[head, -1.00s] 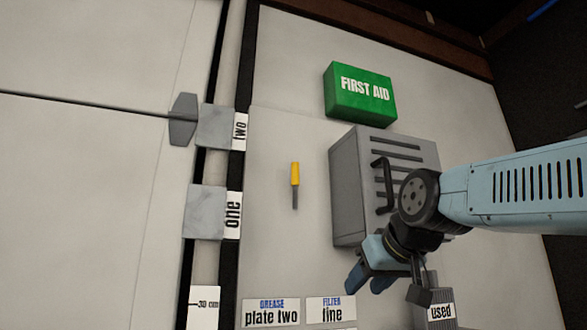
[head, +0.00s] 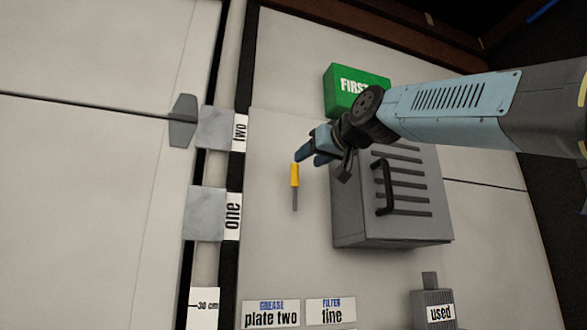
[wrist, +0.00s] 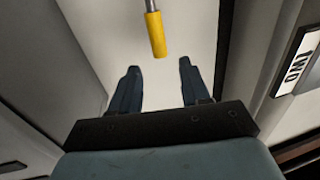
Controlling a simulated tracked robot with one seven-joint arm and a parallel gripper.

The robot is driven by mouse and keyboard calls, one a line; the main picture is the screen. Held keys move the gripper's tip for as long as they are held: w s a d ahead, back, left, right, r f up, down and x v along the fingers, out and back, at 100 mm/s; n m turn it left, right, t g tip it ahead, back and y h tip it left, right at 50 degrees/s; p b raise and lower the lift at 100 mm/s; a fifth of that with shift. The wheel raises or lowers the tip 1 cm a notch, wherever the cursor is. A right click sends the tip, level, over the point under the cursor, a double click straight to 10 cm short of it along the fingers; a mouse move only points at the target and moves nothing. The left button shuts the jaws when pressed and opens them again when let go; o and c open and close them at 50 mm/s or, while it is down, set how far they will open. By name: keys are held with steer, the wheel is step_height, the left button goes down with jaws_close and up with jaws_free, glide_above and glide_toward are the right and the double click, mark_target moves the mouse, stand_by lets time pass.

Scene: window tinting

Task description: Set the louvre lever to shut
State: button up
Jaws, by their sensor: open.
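The lever (head: 295,176) has a yellow grip on a thin grey stem and points up and down on the pale panel in the head view. In the wrist view its yellow grip (wrist: 156,35) hangs in from the top, its end just beyond the gap between the fingertips. My gripper (head: 305,155) is open and empty, close above the lever's yellow end in the head view. In the wrist view both blue fingers (wrist: 159,68) stand apart, one on each side of the line of the grip. I see no contact.
A grey slotted box (head: 395,225) with a black handle (head: 381,188) stands right of the lever. A green first aid box (head: 345,82) is partly behind my arm. Plates marked two (head: 240,132) and one (head: 232,211) lie left.

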mark_target(297, 166)
steer(key=x, duration=0.8)
jaws_close()
stand_by(0.4)
